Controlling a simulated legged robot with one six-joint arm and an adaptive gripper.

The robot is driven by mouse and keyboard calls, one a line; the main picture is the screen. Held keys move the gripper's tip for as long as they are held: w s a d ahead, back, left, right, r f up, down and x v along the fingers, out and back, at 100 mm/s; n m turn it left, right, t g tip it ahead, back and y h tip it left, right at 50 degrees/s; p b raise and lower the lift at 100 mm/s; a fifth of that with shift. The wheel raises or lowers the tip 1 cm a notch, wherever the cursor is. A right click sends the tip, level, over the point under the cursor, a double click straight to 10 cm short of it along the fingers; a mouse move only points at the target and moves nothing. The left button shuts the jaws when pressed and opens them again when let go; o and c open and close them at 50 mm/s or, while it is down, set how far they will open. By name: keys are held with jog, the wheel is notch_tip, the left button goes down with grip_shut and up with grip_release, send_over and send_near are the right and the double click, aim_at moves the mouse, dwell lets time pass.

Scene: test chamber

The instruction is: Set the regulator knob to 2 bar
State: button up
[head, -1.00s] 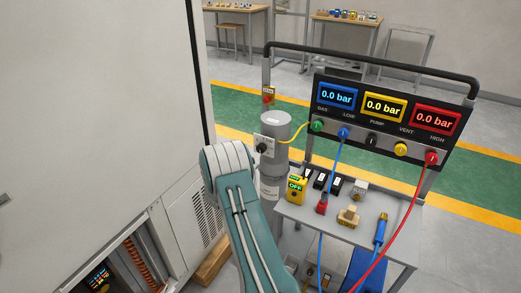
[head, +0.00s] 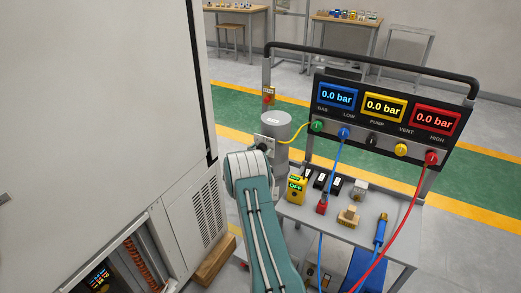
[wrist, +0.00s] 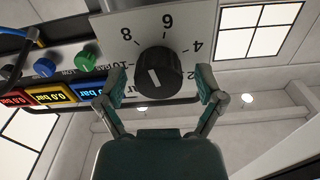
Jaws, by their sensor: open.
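The black regulator knob (wrist: 158,72) faces me in the wrist view on a white dial plate (wrist: 112,30). The numbers 8, 6 and 4 show upside down, and a 2 is partly hidden at the right. The knob's white mark lies in its lower left part; the number it points to is hidden or unclear. My gripper (wrist: 160,88) is open, with one finger on each side of the knob; I cannot tell whether they touch it. In the head view the dial plate (head: 267,143) is on a grey cylinder (head: 275,124); my arm hides the gripper.
The cart's panel has blue (head: 336,95), yellow (head: 383,106) and red (head: 435,120) displays, each reading 0.0 bar. Yellow (head: 299,128), blue (head: 340,165) and red (head: 404,205) hoses run from it. A large cabinet (head: 95,110) stands close at the left.

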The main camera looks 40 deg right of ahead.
jog(key=shift+d, duration=0.1)
jog(key=c, duration=1.1)
jog(key=shift+c, duration=0.2)
